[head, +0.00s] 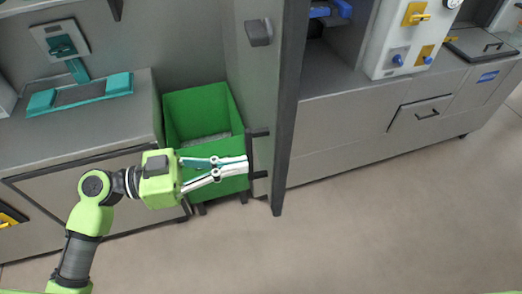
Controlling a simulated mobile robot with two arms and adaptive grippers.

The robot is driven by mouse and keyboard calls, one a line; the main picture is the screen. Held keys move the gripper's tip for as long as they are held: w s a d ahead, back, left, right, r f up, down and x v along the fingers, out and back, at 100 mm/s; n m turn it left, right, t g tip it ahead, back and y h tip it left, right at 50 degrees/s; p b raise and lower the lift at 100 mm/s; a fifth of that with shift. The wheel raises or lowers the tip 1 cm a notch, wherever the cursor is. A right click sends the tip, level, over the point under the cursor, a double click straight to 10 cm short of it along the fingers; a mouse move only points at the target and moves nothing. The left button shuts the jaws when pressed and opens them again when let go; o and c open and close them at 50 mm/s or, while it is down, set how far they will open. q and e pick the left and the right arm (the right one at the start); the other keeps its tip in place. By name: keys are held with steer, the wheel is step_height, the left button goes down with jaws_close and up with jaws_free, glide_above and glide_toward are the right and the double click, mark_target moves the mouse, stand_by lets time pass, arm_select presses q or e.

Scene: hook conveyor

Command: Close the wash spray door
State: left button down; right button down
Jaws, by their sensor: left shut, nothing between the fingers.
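A tall grey panel with a dark edge, which looks like the wash spray door (265,95), stands upright in the middle of the head view, jutting out from the units and seen nearly edge-on. A dark handle (259,133) sticks out from its left face. My left gripper (244,166) is shut and empty, pointing right, with its fingertips at or very near the handle. I cannot tell whether they touch it. My right gripper is not in view.
A green bin (197,108) stands left of the panel, partly behind my left gripper. A grey counter (90,135) with teal fittings lies further left. On the right are a control box (405,40) and a grey cabinet (345,125). The floor (370,225) in front is clear.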

mark_target(276, 159)
arm_select(q)
steer(key=p+x, duration=0.2)
steer(key=x, duration=0.2)
steer(key=shift+w+d+r, duration=0.1)
steer(key=shift+r, duration=0.05)
steer(key=shift+w+d+f, duration=0.1)
steer(key=shift+d+f, duration=0.1)
steer(key=shift+d, duration=0.3)
